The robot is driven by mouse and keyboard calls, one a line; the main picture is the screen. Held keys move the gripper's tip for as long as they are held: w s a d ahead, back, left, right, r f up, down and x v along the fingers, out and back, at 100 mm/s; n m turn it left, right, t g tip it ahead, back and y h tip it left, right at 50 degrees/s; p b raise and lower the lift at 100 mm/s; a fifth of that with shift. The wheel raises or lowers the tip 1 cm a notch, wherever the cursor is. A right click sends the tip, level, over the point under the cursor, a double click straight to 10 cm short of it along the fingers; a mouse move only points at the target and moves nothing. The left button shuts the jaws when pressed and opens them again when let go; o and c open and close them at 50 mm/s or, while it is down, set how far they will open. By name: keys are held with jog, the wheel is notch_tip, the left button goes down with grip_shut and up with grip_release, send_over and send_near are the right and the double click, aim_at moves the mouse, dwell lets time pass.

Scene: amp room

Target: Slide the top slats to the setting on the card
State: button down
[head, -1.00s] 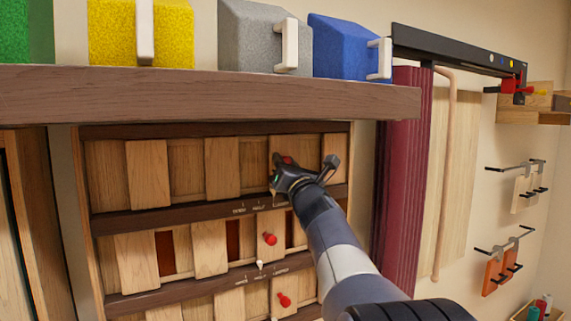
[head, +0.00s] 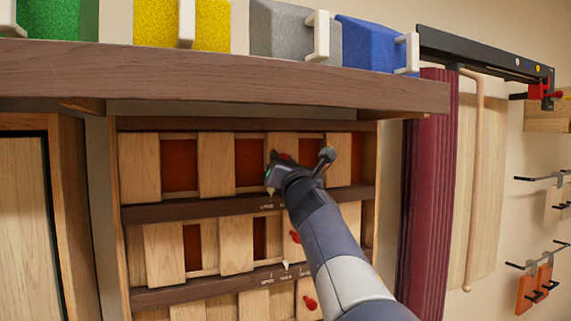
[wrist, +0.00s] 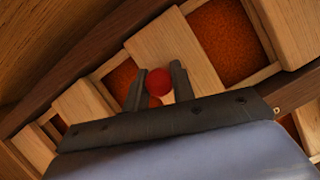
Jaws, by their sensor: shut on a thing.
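The top slats (head: 216,165) are a row of light wooden boards in the upper part of a wall frame. Wide orange-red gaps (head: 181,165) show between them. My gripper (head: 280,168) is at the right half of this row. In the wrist view my gripper (wrist: 158,88) has its two fingers around the red knob (wrist: 159,82) of the top slats, shut on it. In the head view my gripper mostly covers that knob. The top rail's scale mark (head: 266,206) shows a pale pointer near its left label; my arm hides the rest. I see no card.
Lower slat rows with red knobs (head: 295,237) sit below, with narrower gaps. A thick wooden shelf (head: 230,85) overhangs the frame and carries coloured boxes (head: 372,45) with white handles. A maroon curtain (head: 428,190) hangs to the right.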

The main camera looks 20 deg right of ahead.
jog(key=c, duration=1.2)
grip_release()
jog(key=shift+a, duration=0.3)
jog(key=shift+s, duration=0.1)
jog(key=shift+s+f, duration=0.15)
jog(key=b+v, duration=0.3)
jog(key=v, duration=0.7)
jog(key=shift+s+b, duration=0.15)
jog(key=shift+b, duration=0.2)
